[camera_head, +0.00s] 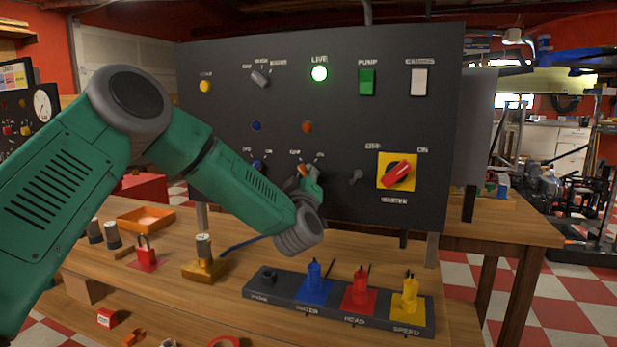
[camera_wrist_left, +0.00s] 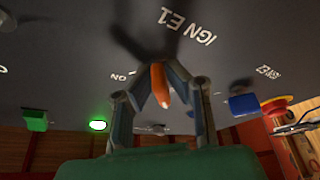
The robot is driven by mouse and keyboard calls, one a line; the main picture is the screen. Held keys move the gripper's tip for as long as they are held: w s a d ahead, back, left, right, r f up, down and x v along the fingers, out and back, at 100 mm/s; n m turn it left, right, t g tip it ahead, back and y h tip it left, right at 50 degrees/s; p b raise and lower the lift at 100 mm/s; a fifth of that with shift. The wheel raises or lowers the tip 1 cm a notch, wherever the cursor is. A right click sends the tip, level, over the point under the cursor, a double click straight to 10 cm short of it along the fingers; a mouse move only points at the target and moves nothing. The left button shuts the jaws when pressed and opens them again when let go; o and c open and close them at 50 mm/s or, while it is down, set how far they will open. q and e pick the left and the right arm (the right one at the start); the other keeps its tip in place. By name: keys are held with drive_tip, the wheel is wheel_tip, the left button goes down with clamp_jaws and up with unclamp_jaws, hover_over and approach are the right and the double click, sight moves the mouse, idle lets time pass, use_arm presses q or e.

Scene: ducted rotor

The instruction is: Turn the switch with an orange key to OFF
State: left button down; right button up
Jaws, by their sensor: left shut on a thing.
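The switch with the orange key (camera_head: 303,169) is low on the dark upright panel (camera_head: 330,105), under an orange round part (camera_head: 307,127). My left gripper (camera_head: 309,178) reaches it from below and is shut on the key. The left wrist view shows the orange key (camera_wrist_left: 160,86) between the two fingertips (camera_wrist_left: 161,80). Labels "IGN E1" and "ON" show on the panel there. The fingers partly hide the switch, so I cannot tell exactly where the key points. A blue key (camera_head: 257,165) sits to the left. My right gripper is not in view.
The LIVE lamp (camera_head: 319,73) glows green. A red handle on a yellow plate (camera_head: 384,181) and a small grey lever (camera_head: 356,177) are to the right. Below, a dark rack (camera_head: 262,290) with blue, red and yellow pieces stands on the wooden bench (camera_head: 215,290).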

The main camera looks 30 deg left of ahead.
use_arm(q)
drive_tip(key=shift+a+r, duration=0.25)
drive_tip(key=shift+r, duration=0.15)
drive_tip(key=c, duration=1.7)
unclamp_jaws()
drive_tip(key=shift+c, duration=0.2)
drive_tip(key=shift+o, duration=0.7)
drive_tip(key=shift+s, duration=0.2)
drive_tip(key=shift+s+a, duration=0.1)
drive_tip(key=shift+f, duration=0.4)
drive_tip(key=v, duration=1.1)
drive_tip(key=shift+s+d, duration=0.2)
drive_tip(key=shift+s, duration=0.05)
